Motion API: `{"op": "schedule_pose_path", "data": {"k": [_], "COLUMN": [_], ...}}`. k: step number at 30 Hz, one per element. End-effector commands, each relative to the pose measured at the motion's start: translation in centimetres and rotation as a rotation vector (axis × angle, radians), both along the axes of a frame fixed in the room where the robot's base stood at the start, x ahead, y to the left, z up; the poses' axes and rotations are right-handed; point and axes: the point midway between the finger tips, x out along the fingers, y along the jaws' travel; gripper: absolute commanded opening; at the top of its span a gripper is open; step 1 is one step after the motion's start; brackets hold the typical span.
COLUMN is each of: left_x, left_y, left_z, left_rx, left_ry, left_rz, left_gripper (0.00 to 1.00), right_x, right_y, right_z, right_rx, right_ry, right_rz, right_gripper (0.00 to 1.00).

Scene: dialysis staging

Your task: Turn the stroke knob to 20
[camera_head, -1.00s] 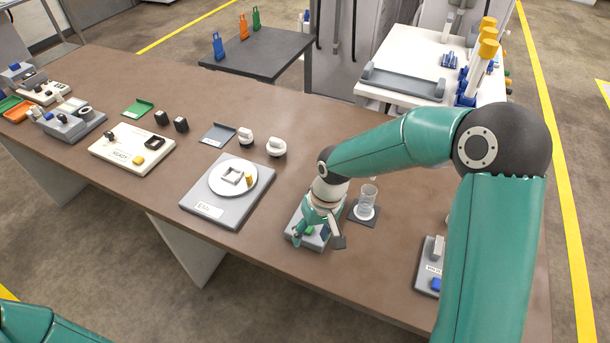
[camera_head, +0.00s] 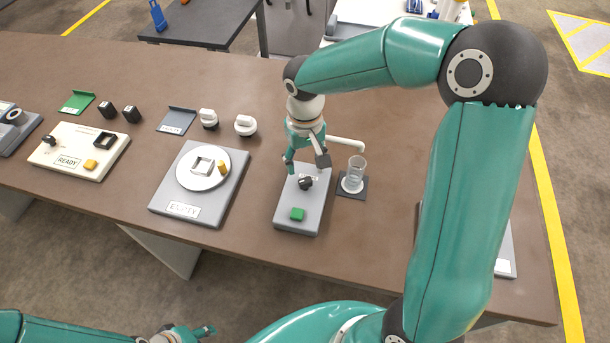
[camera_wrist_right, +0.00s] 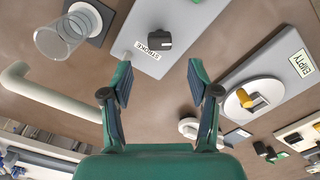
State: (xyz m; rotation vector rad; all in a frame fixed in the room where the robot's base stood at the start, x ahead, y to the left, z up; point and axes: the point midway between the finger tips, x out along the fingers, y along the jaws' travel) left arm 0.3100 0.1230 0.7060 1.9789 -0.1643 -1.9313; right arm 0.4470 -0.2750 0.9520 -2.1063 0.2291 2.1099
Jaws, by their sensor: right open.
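The stroke knob (camera_head: 305,183) is a small black knob on a grey slab-shaped unit (camera_head: 285,222). In the right wrist view the knob (camera_wrist_right: 153,40) sits beside a label reading STROKE (camera_wrist_right: 154,50). My right gripper (camera_head: 307,164) is open and empty, just behind the knob in the head view. In the wrist view its open fingers (camera_wrist_right: 161,82) are apart and the knob lies beyond them, untouched. The number scale around the knob is too small to read. My left gripper (camera_head: 203,331) is at the bottom edge, away from the table objects; its jaws are unclear.
A green button (camera_head: 297,214) is on the same unit. A clear glass (camera_head: 356,171) stands to its right, with a white curved tube (camera_head: 346,143) behind.

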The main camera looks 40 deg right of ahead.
Motion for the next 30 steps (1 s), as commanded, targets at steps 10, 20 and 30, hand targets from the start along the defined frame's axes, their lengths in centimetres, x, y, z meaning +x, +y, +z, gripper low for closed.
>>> {"op": "schedule_pose_path", "data": {"k": [10, 20, 30], "left_x": [0.0, 0.0, 0.0], "left_y": [0.0, 0.0, 0.0], "left_z": [0.5, 0.5, 0.5], "left_rx": [0.000, 0.000, 0.000], "left_ry": [0.000, -0.001, 0.000], "left_rz": [0.000, 0.000, 0.000], "left_gripper": [0.40, 0.40, 0.40], "right_x": [-0.1, 0.0, 0.0], "right_y": [0.0, 0.0, 0.0], "right_z": [-6.1, -7.5, -7.4], "right_rx": [0.001, 0.001, 0.001], "right_ry": [0.003, 0.000, 0.000], "right_rz": [0.000, -0.001, -0.001], "right_gripper": [0.60, 0.60, 0.29]}}
